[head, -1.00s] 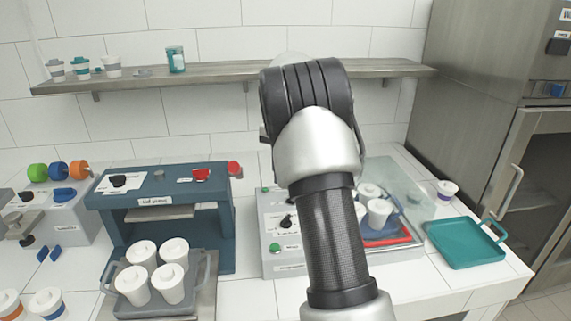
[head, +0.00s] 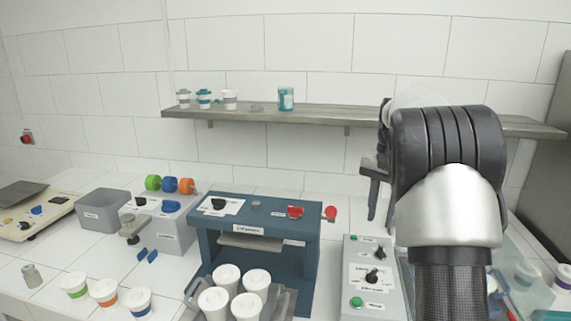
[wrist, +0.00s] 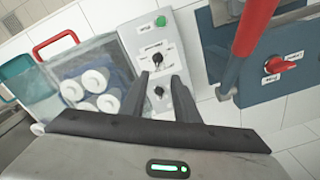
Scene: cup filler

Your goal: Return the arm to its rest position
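My arm rises at the right of the head view, its large dark joint and silver link in front of the back wall and shelf. My gripper (head: 374,200) shows partly behind the arm, pointing down, with nothing seen in it. In the wrist view my gripper (wrist: 160,77) has its two dark fingers apart, with a gap between them and no object held. It hangs above the grey control box (wrist: 157,60) with black knobs. How high it is above the box I cannot tell.
A blue press (head: 262,228) stands mid-counter, with several lidded white cups (head: 257,281) on a tray before it. A clear-covered case (wrist: 75,70) holding white cups adjoins the control box. A shelf (head: 320,116) runs behind the arm. More cups (head: 104,291) stand at front left.

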